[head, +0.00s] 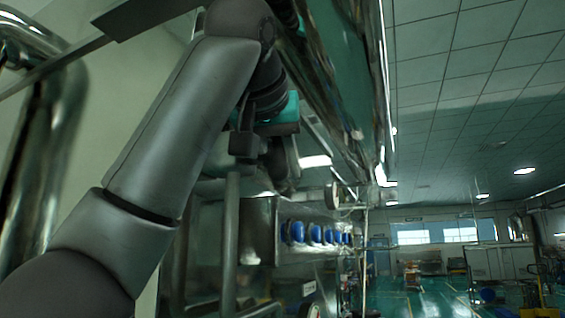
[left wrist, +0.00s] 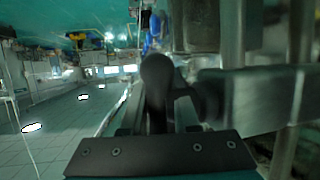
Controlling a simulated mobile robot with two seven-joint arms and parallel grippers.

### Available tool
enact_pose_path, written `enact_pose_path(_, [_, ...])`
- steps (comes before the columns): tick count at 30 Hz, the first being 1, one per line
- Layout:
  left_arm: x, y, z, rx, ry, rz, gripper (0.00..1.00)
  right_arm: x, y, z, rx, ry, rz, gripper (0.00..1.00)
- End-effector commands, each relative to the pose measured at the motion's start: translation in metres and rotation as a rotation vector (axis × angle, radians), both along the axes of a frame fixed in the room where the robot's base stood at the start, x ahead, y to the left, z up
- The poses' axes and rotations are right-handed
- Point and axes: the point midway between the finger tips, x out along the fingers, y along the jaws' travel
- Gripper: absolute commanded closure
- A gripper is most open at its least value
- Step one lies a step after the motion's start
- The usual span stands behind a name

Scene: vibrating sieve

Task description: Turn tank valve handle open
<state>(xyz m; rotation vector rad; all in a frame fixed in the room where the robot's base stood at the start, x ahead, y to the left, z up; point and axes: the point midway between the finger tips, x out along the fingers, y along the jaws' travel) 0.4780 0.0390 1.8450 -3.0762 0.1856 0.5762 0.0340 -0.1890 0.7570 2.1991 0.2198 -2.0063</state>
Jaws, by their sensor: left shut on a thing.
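My left arm reaches up across the head view, and my left gripper (head: 268,143) is at the upper middle, beside the metal tank equipment. In the left wrist view, which is turned upside down, my left gripper (left wrist: 165,118) is shut on a dark handle (left wrist: 157,76) with a rounded end. I take this to be the tank valve handle. A grey metal bar (left wrist: 250,97) runs to the right from beside it. In the head view the gripper and arm hide most of the handle. My right gripper is in neither view.
A metal cabinet (head: 300,250) with a row of several blue round parts (head: 293,232) stands below and beyond the gripper. A thick shiny pipe (head: 40,150) bends down at the left. Open green floor (head: 420,303) lies to the right.

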Motion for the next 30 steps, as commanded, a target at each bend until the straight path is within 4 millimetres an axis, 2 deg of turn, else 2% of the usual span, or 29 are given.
enact_pose_path(6, [-0.001, 0.000, 0.002, -0.002, -0.007, -0.002, 1.00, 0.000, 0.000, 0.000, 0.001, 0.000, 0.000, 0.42])
enact_pose_path(7, [-0.001, 0.000, 0.002, -0.002, -0.008, -0.002, 0.68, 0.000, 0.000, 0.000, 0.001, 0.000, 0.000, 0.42])
enact_pose_path(14, [0.000, 0.000, 0.001, -0.001, -0.005, -0.001, 0.42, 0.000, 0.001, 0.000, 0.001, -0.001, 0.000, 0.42])
enact_pose_path(25, [-0.005, 0.000, 0.002, -0.002, -0.005, -0.001, 0.42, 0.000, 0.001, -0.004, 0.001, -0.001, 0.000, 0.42])
enact_pose_path(28, [-0.016, 0.002, 0.004, -0.002, -0.009, -0.003, 0.42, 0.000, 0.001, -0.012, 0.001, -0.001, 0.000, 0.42])
enact_pose_path(30, [-0.031, 0.003, 0.003, -0.001, -0.010, -0.003, 0.42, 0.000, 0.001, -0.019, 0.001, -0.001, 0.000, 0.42])
